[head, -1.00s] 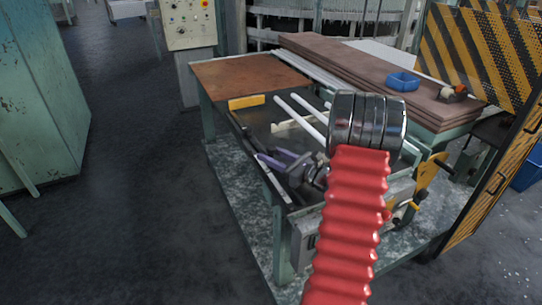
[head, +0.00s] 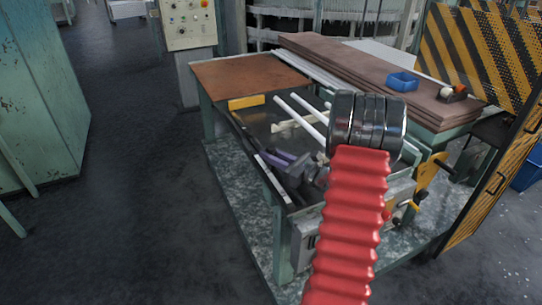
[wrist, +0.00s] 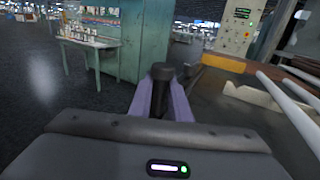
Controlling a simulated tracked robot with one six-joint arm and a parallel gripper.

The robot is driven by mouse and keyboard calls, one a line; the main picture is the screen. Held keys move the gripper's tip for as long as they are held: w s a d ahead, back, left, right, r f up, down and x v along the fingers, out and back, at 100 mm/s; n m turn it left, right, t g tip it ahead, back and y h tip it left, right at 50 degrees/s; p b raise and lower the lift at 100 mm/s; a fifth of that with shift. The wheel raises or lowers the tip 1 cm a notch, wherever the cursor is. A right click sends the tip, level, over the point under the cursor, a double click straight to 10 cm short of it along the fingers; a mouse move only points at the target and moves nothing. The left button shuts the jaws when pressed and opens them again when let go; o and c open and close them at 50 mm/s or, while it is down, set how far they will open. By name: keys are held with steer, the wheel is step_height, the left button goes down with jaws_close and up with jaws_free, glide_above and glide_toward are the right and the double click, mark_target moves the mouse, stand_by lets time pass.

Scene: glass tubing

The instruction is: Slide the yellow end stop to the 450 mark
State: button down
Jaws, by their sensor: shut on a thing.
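The yellow end stop (head: 246,102) is a yellow bar at the far left of the dark bench top. It also shows in the wrist view (wrist: 223,63), ahead and right of my gripper. My gripper (head: 284,160) has purple fingers and is low over the near left edge of the bench, apart from the yellow bar. In the wrist view, the fingers (wrist: 161,98) are shut on a black upright knob (wrist: 162,74). What the knob joins is hidden. No scale numbers, including 450, can be read.
White glass tubes (head: 301,106) lie across the bench, right of my gripper, near a cream bracket (head: 290,124). A brown board (head: 245,76) lies behind the yellow bar. A red ribbed hose (head: 348,225) with dark rings hides part of the bench. Open floor lies to the left.

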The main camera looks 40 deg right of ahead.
steer(key=s+a, duration=0.1)
steer(key=s, duration=0.3)
steer(key=s+a, duration=0.1)
steer(key=s, duration=0.4)
steer(key=s+a, duration=0.2)
steer(key=s, duration=0.3)
steer(key=shift+s, duration=0.25)
steer(key=shift+a, duration=0.1)
steer(key=c, duration=1.6)
jaws_free()
steer(key=shift+c, duration=0.2)
steer(key=s+d, duration=0.2)
steer(key=s, duration=1.1)
steer(key=shift+s+d, duration=0.25)
steer(key=shift+w+a, duration=0.1)
